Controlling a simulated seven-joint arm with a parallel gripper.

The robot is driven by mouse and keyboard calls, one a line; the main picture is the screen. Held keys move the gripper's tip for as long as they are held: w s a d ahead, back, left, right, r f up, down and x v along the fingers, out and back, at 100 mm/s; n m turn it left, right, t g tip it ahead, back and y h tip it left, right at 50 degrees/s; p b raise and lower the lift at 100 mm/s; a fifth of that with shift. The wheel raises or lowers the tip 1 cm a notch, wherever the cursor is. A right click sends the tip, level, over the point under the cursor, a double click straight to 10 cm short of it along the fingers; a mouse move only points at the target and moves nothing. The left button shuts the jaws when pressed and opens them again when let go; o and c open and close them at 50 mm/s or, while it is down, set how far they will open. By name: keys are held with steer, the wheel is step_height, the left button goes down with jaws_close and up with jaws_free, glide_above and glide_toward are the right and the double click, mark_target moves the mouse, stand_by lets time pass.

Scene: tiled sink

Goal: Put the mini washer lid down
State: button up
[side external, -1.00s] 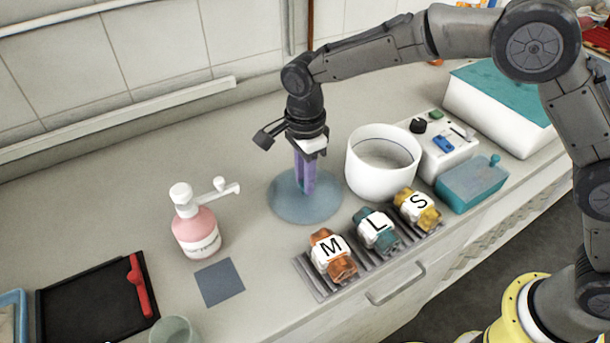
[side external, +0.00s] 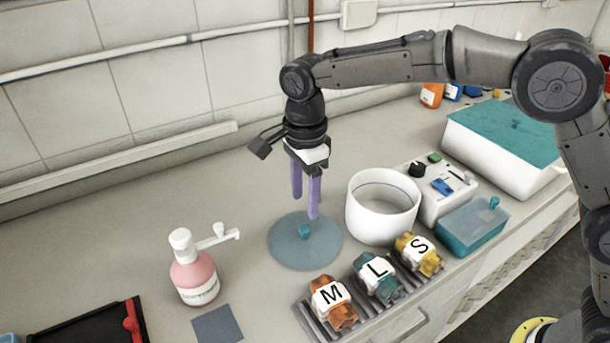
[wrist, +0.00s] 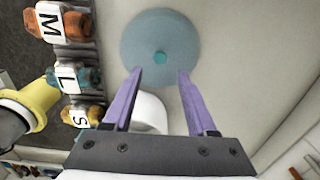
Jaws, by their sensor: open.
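The mini washer lid (side external: 285,250) is a translucent blue disc with a small teal knob (side external: 305,231). It lies flat on the counter, left of the white washer tub (side external: 383,228). The lid also shows whole in the wrist view (wrist: 140,38), with its knob (wrist: 160,58) beyond the fingertips. The tub is open at the top and stands apart from my gripper. My gripper (side external: 306,207) has two purple fingers, open and empty, above the lid and its knob. In the wrist view my gripper (wrist: 158,72) has nothing between its fingers.
A rack (side external: 312,325) with blocks marked M, L and S stands in front. A pink pump bottle (side external: 195,280) is at left. A teal box (side external: 470,232) and the white washer base (side external: 432,198) are right of the tub. The counter behind the lid is clear.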

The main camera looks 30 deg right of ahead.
steer(key=shift+r, duration=2.55)
steer(key=s+d+r+n+t, duration=0.2)
steer(key=s+d+r+n, duration=0.3)
steer(key=d, duration=0.3)
steer(key=s+d+r+n+t, duration=0.1)
steer(key=s+d+r+n, duration=0.25)
steer(key=s+d, duration=0.45)
steer(key=s+d+f+n+t, duration=0.1)
steer(key=s+d+f+n, duration=0.2)
steer(key=s, duration=0.4)
steer(key=s+d+f+n+t, duration=0.1)
steer(key=s+d+f+n, duration=0.3)
steer(key=s+n, duration=0.2)
steer(key=shift+s+d+t, duration=0.3)
steer(key=shift+s+d, duration=0.1)
steer(key=shift+s, duration=0.65)
